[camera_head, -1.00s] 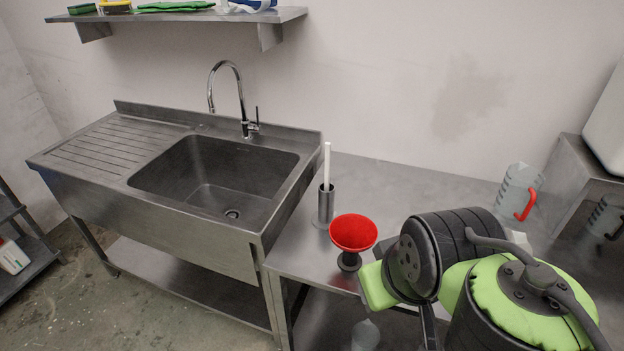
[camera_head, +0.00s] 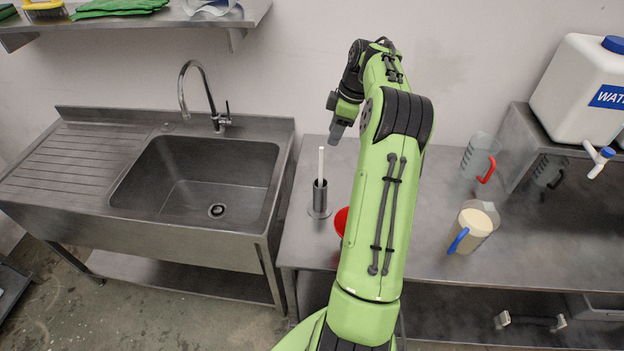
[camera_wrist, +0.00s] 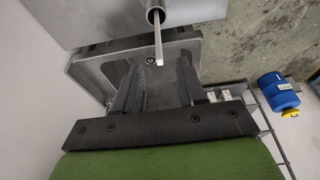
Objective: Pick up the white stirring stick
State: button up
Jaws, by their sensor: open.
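The white stirring stick (camera_head: 321,163) stands upright in a metal cylinder holder (camera_head: 320,197) on the steel table. My gripper (camera_head: 335,131) is above and slightly right of the stick's top in the head view. In the wrist view my gripper (camera_wrist: 158,84) has its two dark fingers spread apart, with nothing held. Whether the fingers are level with the stick is hard to tell.
The sink (camera_head: 200,180) lies to the left. A red funnel (camera_head: 341,222) is partly hidden behind my arm. The shelf (camera_head: 240,18) is upper left.

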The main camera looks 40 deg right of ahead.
aim_at(320, 160)
jog(key=p+x, duration=0.1)
jog(key=x, duration=1.1)
jog(key=shift+w, duration=0.45)
jog(key=shift+s, duration=0.15)
jog(key=shift+c, duration=0.7)
grip_shut()
